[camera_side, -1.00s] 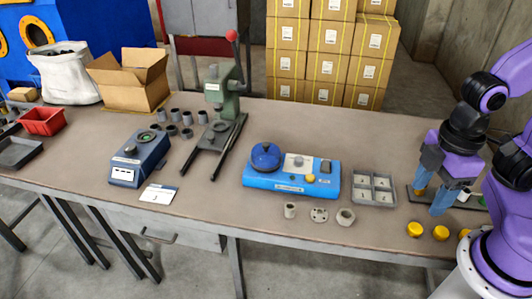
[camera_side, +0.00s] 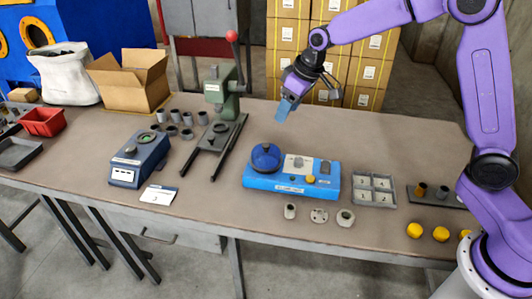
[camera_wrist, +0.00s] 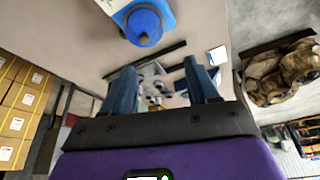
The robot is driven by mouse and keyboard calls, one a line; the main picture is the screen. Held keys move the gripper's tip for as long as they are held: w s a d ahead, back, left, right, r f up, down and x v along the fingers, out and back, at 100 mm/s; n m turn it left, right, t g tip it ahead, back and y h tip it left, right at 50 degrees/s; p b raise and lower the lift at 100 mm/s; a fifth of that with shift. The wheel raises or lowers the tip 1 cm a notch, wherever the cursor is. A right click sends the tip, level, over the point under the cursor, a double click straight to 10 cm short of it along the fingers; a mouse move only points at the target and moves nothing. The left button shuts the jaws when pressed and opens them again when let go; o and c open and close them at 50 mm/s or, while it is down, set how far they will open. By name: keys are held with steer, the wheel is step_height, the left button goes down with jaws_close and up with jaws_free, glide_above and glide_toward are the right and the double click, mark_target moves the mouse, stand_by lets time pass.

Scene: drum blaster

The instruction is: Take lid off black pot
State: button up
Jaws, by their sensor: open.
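No clearly black pot with a lid can be made out. A dark blue dome with a small knob (camera_side: 265,157) sits on the left part of a light blue machine (camera_side: 291,181). It also shows at the top of the wrist view (camera_wrist: 144,25). Two small cups, one brownish (camera_side: 420,190) and one grey (camera_side: 442,192), stand on a dark tray (camera_side: 457,205) at the right; their tops are too small to judge. Yellow round caps (camera_side: 440,234) lie in front of the tray. My gripper (camera_side: 284,112) is open and empty in the air, behind and above the blue dome.
A grey sectioned tray (camera_side: 374,190) lies right of the machine. Grey parts (camera_side: 345,217) lie in front. A green press with a red-knobbed lever (camera_side: 222,92) and a blue device (camera_side: 140,159) stand left. Stacked cartons are behind the table. The back right tabletop is clear.

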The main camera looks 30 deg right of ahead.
steer(key=w+d, duration=0.2)
steer(key=w, duration=0.1)
glide_above(266, 145)
steer(key=s, duration=0.2)
steer(key=shift+m, duration=0.4)
steer(key=f, duration=1.1)
steer(key=shift+w+d+f, duration=0.1)
steer(key=shift+d+f, duration=0.25)
steer(key=shift+f, duration=0.05)
steer(key=shift+s+d+x, duration=0.1)
steer(key=shift+d+x, duration=0.05)
steer(key=shift+x, duration=1.2)
steer(key=shift+s+d+x, duration=0.1)
steer(key=shift+x, duration=1.2)
steer(key=shift+f, duration=0.1)
steer(key=shift+c, duration=0.2)
jaws_close()
